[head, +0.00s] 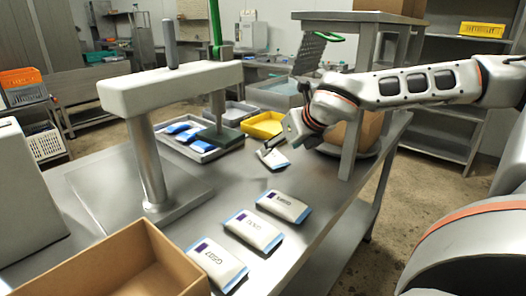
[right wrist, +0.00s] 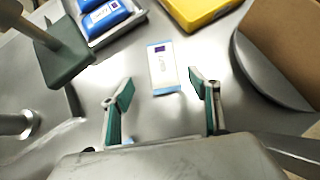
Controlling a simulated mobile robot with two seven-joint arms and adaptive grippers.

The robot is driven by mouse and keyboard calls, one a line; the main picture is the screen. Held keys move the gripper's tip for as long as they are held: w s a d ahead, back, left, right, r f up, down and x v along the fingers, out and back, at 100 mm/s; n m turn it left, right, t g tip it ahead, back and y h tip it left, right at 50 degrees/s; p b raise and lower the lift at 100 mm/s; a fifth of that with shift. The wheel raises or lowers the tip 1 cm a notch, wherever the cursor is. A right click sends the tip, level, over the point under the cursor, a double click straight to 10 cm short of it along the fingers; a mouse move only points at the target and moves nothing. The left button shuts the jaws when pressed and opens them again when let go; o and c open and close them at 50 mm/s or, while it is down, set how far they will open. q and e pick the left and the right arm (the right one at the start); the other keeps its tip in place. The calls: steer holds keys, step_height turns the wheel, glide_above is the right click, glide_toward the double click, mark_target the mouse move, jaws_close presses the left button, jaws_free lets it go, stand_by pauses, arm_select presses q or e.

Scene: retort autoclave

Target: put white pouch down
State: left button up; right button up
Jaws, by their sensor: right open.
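A white pouch (head: 273,158) with a dark label and light blue ends lies on the steel table below my right gripper (head: 276,146). In the right wrist view the same pouch (right wrist: 163,66) lies flat ahead of the spread green-padded fingers (right wrist: 160,92), with clear space between it and each finger. My right gripper is open and empty. Three similar white pouches lie in a row nearer the front: one far (head: 284,207), one middle (head: 253,231) and one near (head: 217,262). My left gripper is out of view.
A grey tray (head: 228,148) holds blue pouches, beside a yellow tray (head: 262,125). A sealing press (head: 170,86) stands on the table (head: 150,235) at left. An open cardboard box (head: 115,262) is at the front left. A round steel surface bearing cardboard (right wrist: 262,75) is right of the gripper.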

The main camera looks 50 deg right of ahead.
mark_target(273, 154)
steer(key=shift+w+d+f, duration=0.1)
steer(key=shift+w+f, duration=0.15)
steer(key=shift+f, duration=0.1)
steer(key=shift+b+x, duration=0.45)
steer(key=shift+x, duration=0.35)
steer(key=x, duration=0.2)
steer(key=b+x, duration=0.1)
steer(key=x, duration=0.1)
steer(key=shift+s+d+f, duration=0.1)
steer(key=shift+d+f, duration=0.15)
steer(key=shift+d, duration=0.05)
steer(key=shift+w+f, duration=0.2)
steer(key=shift+w, duration=0.1)
steer(key=shift+w+d, duration=0.1)
steer(key=shift+w, duration=0.1)
steer(key=shift+r, duration=0.15)
steer(key=c, duration=1.2)
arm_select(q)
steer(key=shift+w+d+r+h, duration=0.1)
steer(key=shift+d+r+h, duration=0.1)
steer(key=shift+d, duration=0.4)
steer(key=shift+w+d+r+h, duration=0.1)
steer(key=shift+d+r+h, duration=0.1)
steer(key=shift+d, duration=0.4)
arm_select(e)
steer(key=shift+c, duration=0.2)
